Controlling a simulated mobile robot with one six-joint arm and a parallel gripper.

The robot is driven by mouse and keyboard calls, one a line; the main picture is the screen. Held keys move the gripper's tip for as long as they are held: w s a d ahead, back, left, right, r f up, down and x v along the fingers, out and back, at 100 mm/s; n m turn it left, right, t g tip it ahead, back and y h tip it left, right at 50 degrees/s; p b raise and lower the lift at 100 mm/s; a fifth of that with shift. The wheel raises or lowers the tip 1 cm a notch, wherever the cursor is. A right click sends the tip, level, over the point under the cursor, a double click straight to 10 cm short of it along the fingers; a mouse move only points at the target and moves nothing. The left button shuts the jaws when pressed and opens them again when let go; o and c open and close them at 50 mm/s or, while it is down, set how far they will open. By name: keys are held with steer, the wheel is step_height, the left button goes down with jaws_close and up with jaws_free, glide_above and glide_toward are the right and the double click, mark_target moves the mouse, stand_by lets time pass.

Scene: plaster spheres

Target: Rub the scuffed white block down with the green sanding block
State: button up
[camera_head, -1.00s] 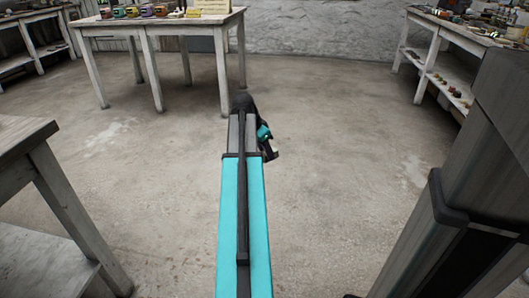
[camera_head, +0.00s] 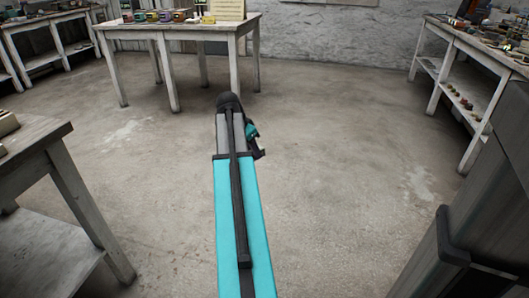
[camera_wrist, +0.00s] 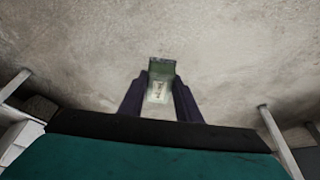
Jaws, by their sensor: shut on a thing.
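My gripper (camera_wrist: 160,95) is shut on the green sanding block (camera_wrist: 161,70) in the wrist view. The block is held between the two dark fingers, with a green far part and a paler, marked face nearer the camera. Bare floor or wall lies behind it. In the head view my gripper (camera_head: 256,148) is partly hidden by my own arm, out over open floor, and the sanding block cannot be made out there. I cannot pick out the scuffed white block for certain in either view.
A table (camera_head: 185,27) at the back carries several small coloured boxes and a pale yellow block (camera_head: 208,19). A cluttered bench (camera_head: 480,45) stands at the right. Another table (camera_head: 40,137) is near at the left. The concrete floor (camera_head: 330,150) between them is clear.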

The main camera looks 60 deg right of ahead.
steer(key=w+a+r+n+t+p, duration=0.1)
steer(key=w+a+r+n+p, duration=0.3)
steer(key=w+a+r, duration=0.5)
steer(key=w+a+r+n+t+p, duration=0.1)
steer(key=w+a+r+p, duration=0.3)
steer(key=w+a+p, duration=0.5)
steer(key=w+a+r+n+t+p, duration=0.1)
steer(key=w+a+r+n+p, duration=0.15)
steer(key=w+a+r, duration=0.7)
steer(key=a+r+n+t+y+p, duration=0.1)
steer(key=a+r+n+p, duration=0.2)
steer(key=a, duration=0.8)
steer(key=a+r+n+t+y+p, duration=0.1)
steer(key=a+r+n+p, duration=0.2)
steer(key=a+n, duration=0.4)
steer(key=a+r+n+t+y+p, duration=0.1)
steer(key=a+r+n+p, duration=0.3)
steer(key=a, duration=1.3)
steer(key=shift+r+n+y, duration=0.45)
steer(key=shift+r+y, duration=0.05)
steer(key=shift+r, duration=0.15)
steer(key=shift+d, duration=0.1)
